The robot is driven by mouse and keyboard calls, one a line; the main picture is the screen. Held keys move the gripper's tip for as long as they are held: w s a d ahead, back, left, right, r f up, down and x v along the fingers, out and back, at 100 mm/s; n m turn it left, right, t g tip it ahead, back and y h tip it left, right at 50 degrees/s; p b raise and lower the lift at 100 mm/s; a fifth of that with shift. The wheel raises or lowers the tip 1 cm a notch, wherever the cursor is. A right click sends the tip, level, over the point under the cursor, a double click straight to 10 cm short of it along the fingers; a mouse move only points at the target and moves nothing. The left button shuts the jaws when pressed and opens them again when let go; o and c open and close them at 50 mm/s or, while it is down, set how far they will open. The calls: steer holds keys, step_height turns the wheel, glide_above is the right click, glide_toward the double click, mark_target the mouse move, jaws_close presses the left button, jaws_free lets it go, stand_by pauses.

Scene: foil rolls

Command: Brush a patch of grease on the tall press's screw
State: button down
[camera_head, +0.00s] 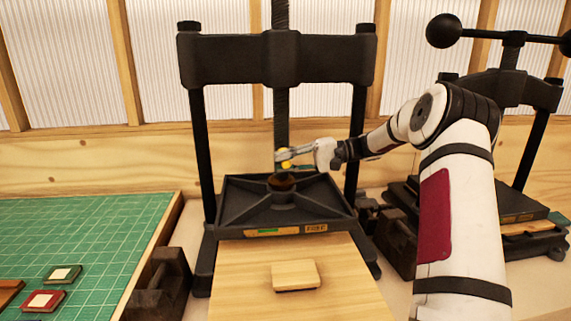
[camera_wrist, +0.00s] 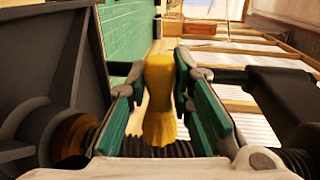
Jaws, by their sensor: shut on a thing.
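The tall press (camera_head: 275,60) stands in the middle of the head view, its dark threaded screw (camera_head: 281,120) running down to a black plate (camera_head: 325,200). The screw also crosses the bottom of the wrist view (camera_wrist: 180,150), near a brown collar (camera_wrist: 75,137). My gripper (camera_head: 288,157) is beside the screw, just above the plate. In the wrist view its green-padded fingers (camera_wrist: 160,85) are shut on a yellow brush (camera_wrist: 159,75). The brush's flared end overlaps the screw in that view; I cannot tell whether they touch. I see no clear grease patch.
A second press (camera_head: 510,85) with a ball-ended bar stands at the right, behind my arm. A wooden block (camera_head: 296,275) lies on the board in front of the tall press. A green mat (camera_head: 90,235) with small framed tiles lies at the left, beside a dark metal block (camera_head: 160,285).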

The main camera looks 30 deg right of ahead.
steer(key=shift+w+d+b, duration=0.2)
steer(key=shift+w+b, duration=0.3)
steer(key=shift+w+d+b, duration=0.2)
steer(key=shift+w+b, duration=0.25)
stand_by(0.7)
steer(key=shift+r+p, duration=0.35)
steer(key=shift+r, duration=1.25)
steer(key=shift+w+r, duration=0.1)
steer(key=shift+r, duration=1.55)
steer(key=shift+r+p, duration=0.7)
steer(key=shift+r, duration=2.3)
steer(key=shift+f, duration=6.3)
steer(key=shift+r+p, duration=0.3)
steer(key=shift+r, duration=4.55)
